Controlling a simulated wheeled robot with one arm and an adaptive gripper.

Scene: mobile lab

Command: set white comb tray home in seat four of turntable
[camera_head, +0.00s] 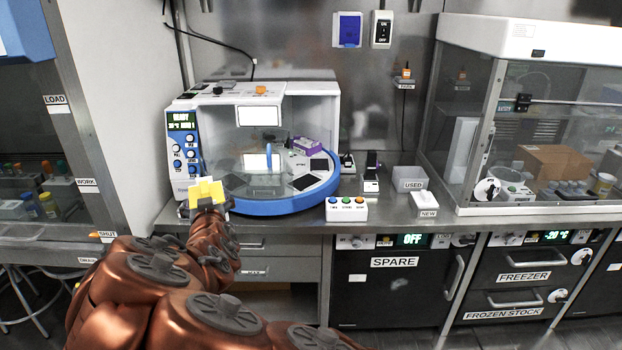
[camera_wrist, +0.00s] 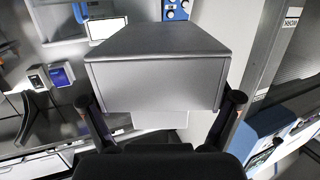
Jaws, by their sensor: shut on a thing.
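My gripper (camera_head: 205,204) is in front of the instrument's left side, outside the turntable. It is shut on a box-shaped thing (camera_wrist: 155,85), grey in the wrist view, between the two fingers. In the head view yellow stepped parts (camera_head: 205,189) show at the fingertips; I cannot tell whether they belong to the held thing, or whether that is the white comb tray. The turntable (camera_head: 290,203) has a blue rim and sits in the open front of the white instrument (camera_head: 186,104). A purple box (camera_head: 307,146) stands on its back right. Seat numbers are not legible.
A three-button box (camera_head: 346,209) stands on the bench right of the turntable. Farther right are the USED box (camera_head: 409,178) and a white NEW block (camera_head: 424,200). A glass-fronted cabinet (camera_head: 495,120) is at far right. The instrument's left wall and control panel are close to my gripper.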

